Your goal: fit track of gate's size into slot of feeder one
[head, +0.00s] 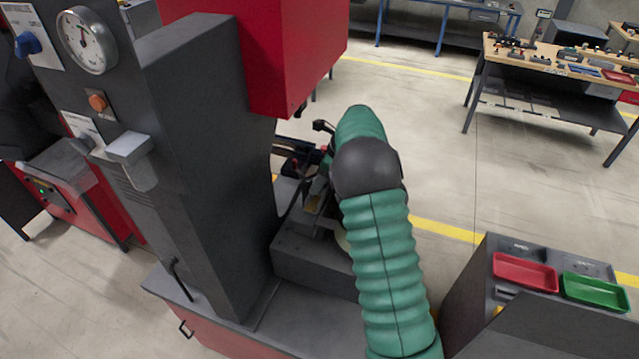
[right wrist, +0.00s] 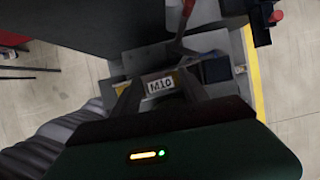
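My right arm, in a green ribbed sleeve, reaches in from the bottom of the head view to a dark machine. My right gripper (head: 318,178) is mostly hidden there behind its own wrist. In the right wrist view the two grey fingers of the gripper (right wrist: 160,78) stand apart, with a white label reading "M10" (right wrist: 161,85) between them. A yellowish part shows beside the label. I cannot tell whether the labelled piece is gripped or lies on the machine. The slot cannot be made out. My left gripper is not in view.
A tall dark column (head: 205,170) with a gauge (head: 86,40) and a red housing (head: 295,55) stand left of my arm. At the lower right a grey stand holds a red tray (head: 525,272) and a green tray (head: 595,291). A workbench (head: 560,62) stands farther back across open floor.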

